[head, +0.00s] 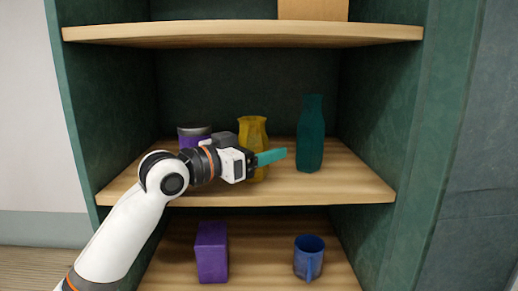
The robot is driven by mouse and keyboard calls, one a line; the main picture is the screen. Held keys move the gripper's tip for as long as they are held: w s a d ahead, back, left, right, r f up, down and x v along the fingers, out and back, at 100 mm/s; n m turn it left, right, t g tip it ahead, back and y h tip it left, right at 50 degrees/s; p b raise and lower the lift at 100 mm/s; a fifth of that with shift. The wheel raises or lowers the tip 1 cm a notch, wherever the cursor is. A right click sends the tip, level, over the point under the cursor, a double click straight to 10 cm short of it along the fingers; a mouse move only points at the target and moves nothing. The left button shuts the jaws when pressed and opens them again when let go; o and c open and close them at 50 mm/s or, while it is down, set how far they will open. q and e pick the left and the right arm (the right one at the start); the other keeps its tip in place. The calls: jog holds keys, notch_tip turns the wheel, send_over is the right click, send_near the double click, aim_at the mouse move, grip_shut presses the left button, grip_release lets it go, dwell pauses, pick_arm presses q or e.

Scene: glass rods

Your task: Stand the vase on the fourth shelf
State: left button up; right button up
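A yellow vase (253,128) with a flared rim stands upright on the middle visible shelf (345,188). My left gripper (270,157) reaches in from the left, and a teal finger crosses in front of the vase's body. The middle of the vase is partly hidden by it. I cannot tell whether the finger touches the vase or where the other finger is, so the grip is unclear. My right gripper is not in view. Which board counts as the fourth shelf cannot be told from this view.
A teal bottle (311,138) stands close to the right of the vase, and a purple and grey can (194,133) is to its left. The upper shelf (200,34) bears a brown box (312,9). Below are a purple box (211,252) and a blue mug (308,258), with room between them.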

pick_arm(q)
jog(key=shift+r, duration=0.1)
jog(key=shift+s+a, duration=0.1)
jog(key=shift+a, duration=0.1)
jog(key=b+v, duration=0.3)
jog(key=v, duration=0.7)
jog(key=shift+s+a, duration=0.2)
jog(key=shift+s+a+b, duration=0.35)
jog(key=shift+a, duration=0.05)
